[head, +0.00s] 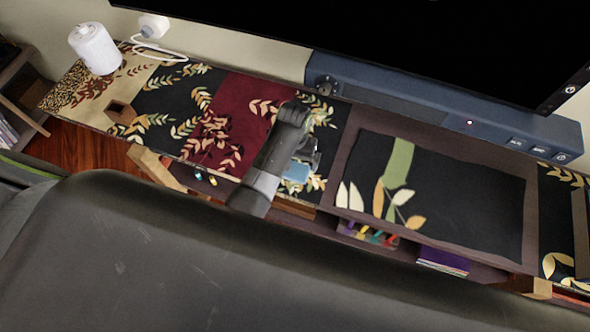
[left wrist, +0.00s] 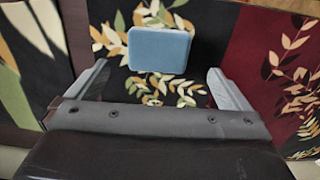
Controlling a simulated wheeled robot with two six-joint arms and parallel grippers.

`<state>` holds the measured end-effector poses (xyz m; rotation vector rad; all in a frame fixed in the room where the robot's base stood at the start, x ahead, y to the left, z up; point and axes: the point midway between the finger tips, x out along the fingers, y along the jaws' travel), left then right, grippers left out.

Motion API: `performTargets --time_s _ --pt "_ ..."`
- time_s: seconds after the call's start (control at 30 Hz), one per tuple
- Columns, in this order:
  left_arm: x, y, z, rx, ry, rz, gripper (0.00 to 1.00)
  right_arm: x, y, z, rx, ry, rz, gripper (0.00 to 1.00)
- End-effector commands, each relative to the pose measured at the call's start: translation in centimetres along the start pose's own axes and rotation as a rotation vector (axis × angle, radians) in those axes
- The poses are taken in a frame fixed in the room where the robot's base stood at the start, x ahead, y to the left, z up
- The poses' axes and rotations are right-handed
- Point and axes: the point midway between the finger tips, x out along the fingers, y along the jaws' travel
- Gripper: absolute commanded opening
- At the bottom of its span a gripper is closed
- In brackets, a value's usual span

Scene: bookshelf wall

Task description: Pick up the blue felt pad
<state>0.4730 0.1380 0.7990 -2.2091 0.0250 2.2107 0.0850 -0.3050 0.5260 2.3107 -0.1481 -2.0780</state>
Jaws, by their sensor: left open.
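The blue felt pad (head: 296,173) lies on the black leaf-patterned part of the cabinet top, partly hidden by my left arm in the head view. In the left wrist view the pad (left wrist: 159,51) shows as a light blue rounded rectangle, whole and clear. My left gripper (head: 306,158) is right by the pad. Its two fingers (left wrist: 157,72) are open and empty, spread to either side of the pad's near edge, with the pad a little beyond the tips. I cannot tell the exact height above the cloth. My right gripper is not in view.
A blue-grey soundbar (head: 440,104) runs along the back under a large dark screen (head: 420,35). A dark leaf-patterned mat (head: 455,195) lies to the right. A small wooden box (head: 121,111) and a white cylinder (head: 94,48) stand at the left. Open shelves lie below the front edge.

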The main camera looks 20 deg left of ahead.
Motion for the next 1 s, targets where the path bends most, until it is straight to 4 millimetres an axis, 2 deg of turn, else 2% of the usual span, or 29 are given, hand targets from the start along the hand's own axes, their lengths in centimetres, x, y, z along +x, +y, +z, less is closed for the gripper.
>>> performTargets --time_s 0.33,0.7,1.0 --pt "2.2 0.0 0.0 0.0 -0.002 -0.001 1.0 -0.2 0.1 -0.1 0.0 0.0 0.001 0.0" --pt "6.1 0.2 0.0 -0.001 -0.001 0.0 1.0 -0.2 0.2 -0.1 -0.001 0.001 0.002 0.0" --pt "6.5 0.2 0.0 -0.002 0.001 0.0 1.0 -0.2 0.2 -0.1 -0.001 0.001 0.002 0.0"
